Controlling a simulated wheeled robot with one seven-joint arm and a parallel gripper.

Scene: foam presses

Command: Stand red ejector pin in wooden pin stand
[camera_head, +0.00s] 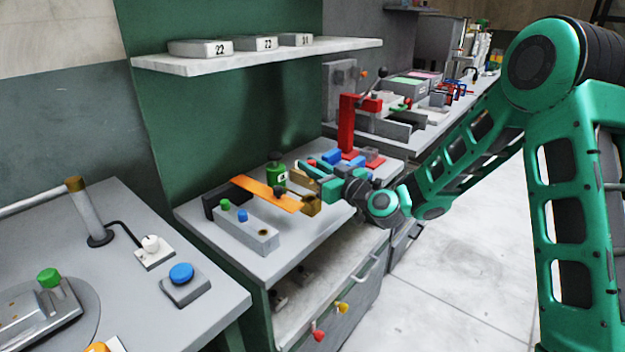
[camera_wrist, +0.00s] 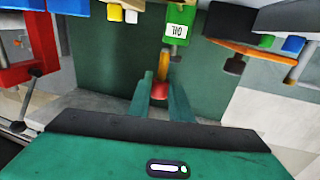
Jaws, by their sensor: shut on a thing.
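My gripper (camera_head: 318,172) is above the bench, its teal fingers closed on a small red piece, the red ejector pin (camera_wrist: 160,91), which shows between the fingertips in the wrist view. A tan, rod-like shape lies just beyond the red piece there; I cannot tell whether it belongs to the pin. The pin is not clear in the head view.
A green oil bottle (camera_head: 276,170) stands behind the orange strip (camera_head: 262,192). A grey block (camera_head: 262,238) with green and blue pins is in front. A red press (camera_head: 346,125) stands to the right. A shelf (camera_head: 260,54) hangs above. Red and yellow knobs show below the bench.

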